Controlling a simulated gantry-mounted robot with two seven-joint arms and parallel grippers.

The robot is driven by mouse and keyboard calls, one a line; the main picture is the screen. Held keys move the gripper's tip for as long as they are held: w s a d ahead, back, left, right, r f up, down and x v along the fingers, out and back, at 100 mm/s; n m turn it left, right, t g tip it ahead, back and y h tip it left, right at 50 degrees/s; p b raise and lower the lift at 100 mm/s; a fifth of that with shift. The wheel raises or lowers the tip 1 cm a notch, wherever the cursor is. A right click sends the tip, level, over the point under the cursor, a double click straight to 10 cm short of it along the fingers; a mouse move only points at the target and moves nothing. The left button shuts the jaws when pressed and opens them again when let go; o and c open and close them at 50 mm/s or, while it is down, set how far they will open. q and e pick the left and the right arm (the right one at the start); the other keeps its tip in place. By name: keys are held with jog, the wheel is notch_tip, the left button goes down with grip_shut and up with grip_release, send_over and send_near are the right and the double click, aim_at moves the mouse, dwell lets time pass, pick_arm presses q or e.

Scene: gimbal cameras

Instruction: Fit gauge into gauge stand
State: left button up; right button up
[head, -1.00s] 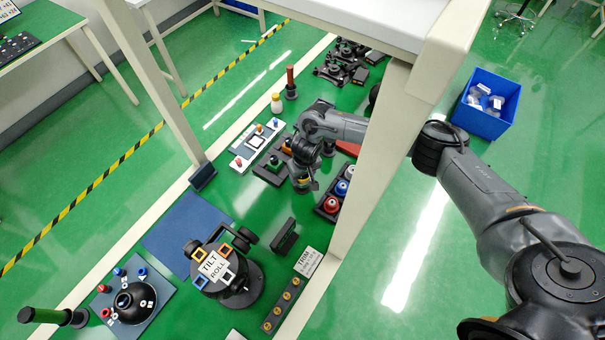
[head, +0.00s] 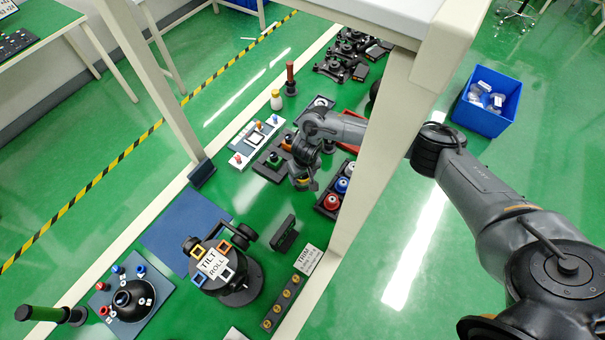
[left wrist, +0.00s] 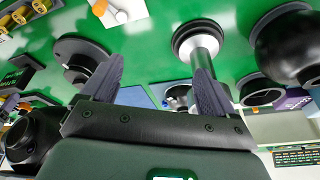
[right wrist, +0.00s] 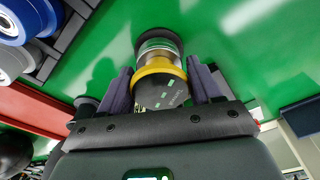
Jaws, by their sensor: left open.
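The gauge (right wrist: 160,80) is a short cylinder with a yellow ring and a dark marked face. In the right wrist view it sits between the fingers of my right gripper (right wrist: 160,88), which look closed on its sides. Its far end shows a dark disc; I cannot tell whether it touches the surface below. In the head view my right gripper (head: 303,185) is beside the tray of coloured rings. My left gripper (left wrist: 158,85) is open and empty in the left wrist view, with a metal post (left wrist: 203,50) behind one finger. I cannot tell which piece is the gauge stand.
The tray of red, blue and white rings (head: 325,209) lies right of my right gripper. A dark tray (head: 268,172) is to its left. The TILT/ROLL device (head: 225,270) and a small black upright plate (head: 284,233) stand nearer. The blue mat (head: 187,225) has bare room.

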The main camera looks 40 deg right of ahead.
jog(key=o, duration=0.4)
jog(key=r+p, duration=0.1)
jog(key=r, duration=0.5)
jog(key=s+r+p, duration=0.1)
jog(key=r, duration=0.2)
jog(key=shift+a+r+p, duration=0.1)
jog(key=shift+r+p, duration=0.25)
jog(key=shift+r, duration=0.05)
jog(key=shift+s+r, duration=0.15)
jog(key=shift+r, duration=0.35)
